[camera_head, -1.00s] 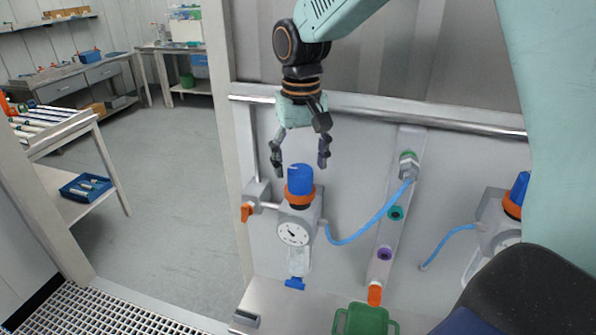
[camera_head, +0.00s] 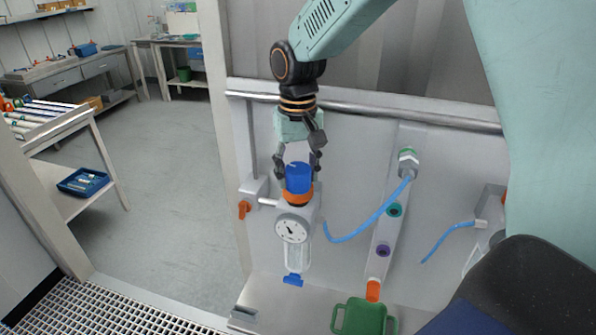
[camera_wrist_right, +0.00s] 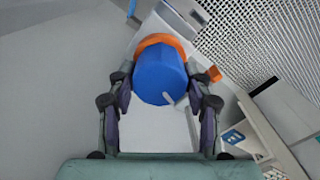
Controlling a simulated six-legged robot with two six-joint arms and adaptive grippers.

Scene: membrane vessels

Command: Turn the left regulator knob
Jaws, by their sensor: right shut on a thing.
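The left regulator (camera_head: 293,228) is on the pale wall panel, with a round gauge on its front and a clear bowl below. Its blue knob (camera_head: 298,177) points up above an orange collar (camera_head: 297,197). My right gripper (camera_head: 299,168) comes down from above with its fingers on both sides of the knob, shut on it. In the right wrist view the blue knob (camera_wrist_right: 160,76) sits between the two fingers, with the orange collar behind it. The second regulator at the right is mostly hidden behind my arm and a dark body part. My left gripper is not in view.
A metal rail (camera_head: 370,110) runs across the panel above the regulator. An orange valve handle (camera_head: 244,208) is just left of it. A blue hose (camera_head: 368,222) runs to a fitting at the right. A green container (camera_head: 362,317) stands below. Open floor lies to the left.

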